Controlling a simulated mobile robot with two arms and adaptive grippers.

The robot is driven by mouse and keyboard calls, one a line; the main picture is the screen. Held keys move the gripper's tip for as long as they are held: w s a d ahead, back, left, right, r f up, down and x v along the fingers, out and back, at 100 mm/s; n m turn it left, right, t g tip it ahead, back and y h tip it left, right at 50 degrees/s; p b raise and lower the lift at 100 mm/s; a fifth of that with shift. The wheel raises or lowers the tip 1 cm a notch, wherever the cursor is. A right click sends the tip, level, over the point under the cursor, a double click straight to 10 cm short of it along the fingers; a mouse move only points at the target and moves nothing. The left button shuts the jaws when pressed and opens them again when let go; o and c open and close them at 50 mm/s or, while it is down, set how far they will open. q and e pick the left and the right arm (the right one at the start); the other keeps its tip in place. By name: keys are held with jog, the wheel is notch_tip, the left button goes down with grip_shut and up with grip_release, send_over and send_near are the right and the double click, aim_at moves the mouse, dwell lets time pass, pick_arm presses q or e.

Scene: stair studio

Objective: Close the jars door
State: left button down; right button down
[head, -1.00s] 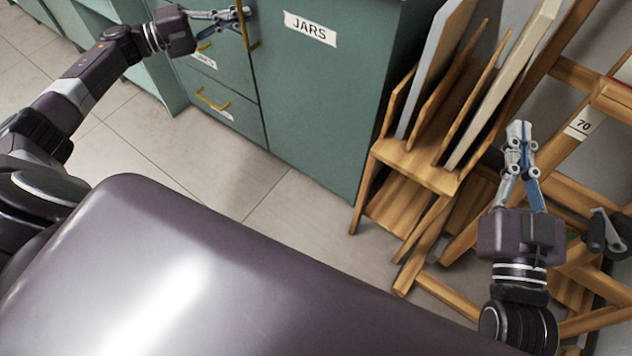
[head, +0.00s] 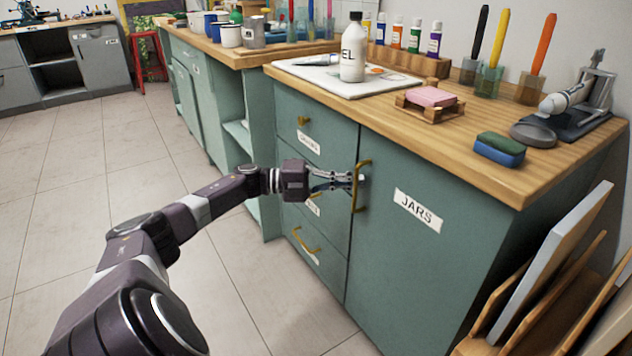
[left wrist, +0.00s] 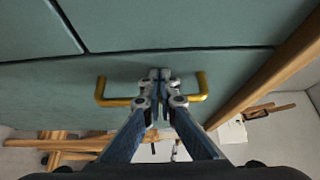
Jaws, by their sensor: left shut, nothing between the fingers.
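The jars door (head: 405,262) is the green cabinet door with the label "JARS" (head: 418,210). It looks flush with the cabinet front, with only a thin dark seam beside the drawers. Its yellow bar handle (head: 357,200) stands upright near its left edge. My left gripper (head: 358,178) is shut and empty at the handle. In the left wrist view the closed fingertips (left wrist: 160,76) lie between the two ends of the handle (left wrist: 118,101), close to the door face; I cannot tell whether they touch. My right gripper is out of view.
Drawers with yellow handles (head: 306,241) sit left of the door. The wooden countertop (head: 470,150) above holds a white bottle (head: 353,50), paint tubes, brushes and a sponge (head: 500,148). A wooden rack with boards (head: 550,265) stands at the right. The tiled floor (head: 60,200) at left is clear.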

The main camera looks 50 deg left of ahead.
pick_arm(q)
jog(key=v, duration=1.2)
jog(key=shift+s, duration=0.1)
